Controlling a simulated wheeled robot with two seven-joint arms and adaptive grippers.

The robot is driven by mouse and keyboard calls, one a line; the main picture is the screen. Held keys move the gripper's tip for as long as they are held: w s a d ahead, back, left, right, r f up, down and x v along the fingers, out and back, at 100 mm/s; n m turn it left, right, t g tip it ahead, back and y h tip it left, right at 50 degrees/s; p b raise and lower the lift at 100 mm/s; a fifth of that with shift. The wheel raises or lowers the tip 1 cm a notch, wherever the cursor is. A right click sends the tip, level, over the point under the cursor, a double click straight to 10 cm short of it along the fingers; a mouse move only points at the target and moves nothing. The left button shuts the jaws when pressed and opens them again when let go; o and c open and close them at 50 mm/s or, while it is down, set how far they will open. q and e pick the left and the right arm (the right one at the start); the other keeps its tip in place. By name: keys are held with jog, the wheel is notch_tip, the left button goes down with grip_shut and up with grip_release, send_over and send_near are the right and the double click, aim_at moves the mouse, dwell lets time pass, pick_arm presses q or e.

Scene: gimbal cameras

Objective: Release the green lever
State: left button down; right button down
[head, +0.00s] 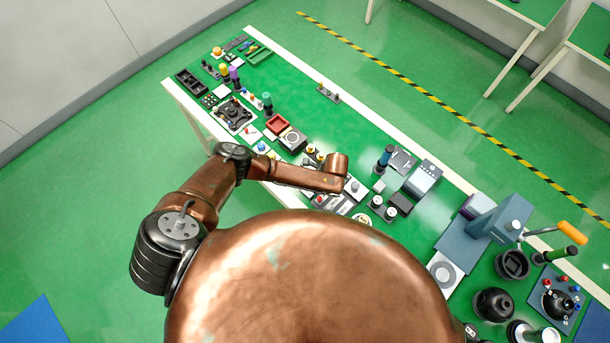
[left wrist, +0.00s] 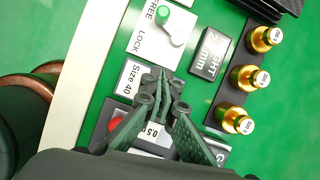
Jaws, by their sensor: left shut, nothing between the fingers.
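In the left wrist view, a white plate (left wrist: 153,50) printed FREE and LOCK carries a small lever with a green end (left wrist: 163,15) and a pale round part (left wrist: 177,39). The green end lies near the word FREE. My left gripper (left wrist: 166,76) is shut and empty, its dark fingers meeting a little below the plate in the picture, apart from the lever. In the head view my left arm reaches over the bench, but its fingers are hidden. I cannot pick out the lever there. My right gripper is in neither view.
Beside the lever plate are a grey weight block (left wrist: 210,53), several gold cylinders (left wrist: 249,77), and a Size 40 plate (left wrist: 135,85). In the head view the green bench (head: 310,105) holds many small devices. A press with an orange handle (head: 572,232) stands at right.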

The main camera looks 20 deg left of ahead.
pick_arm(q)
jog(key=v, duration=0.8)
jog(key=shift+r+b, duration=0.4)
jog(key=shift+r, duration=0.1)
jog(key=shift+w, duration=0.15)
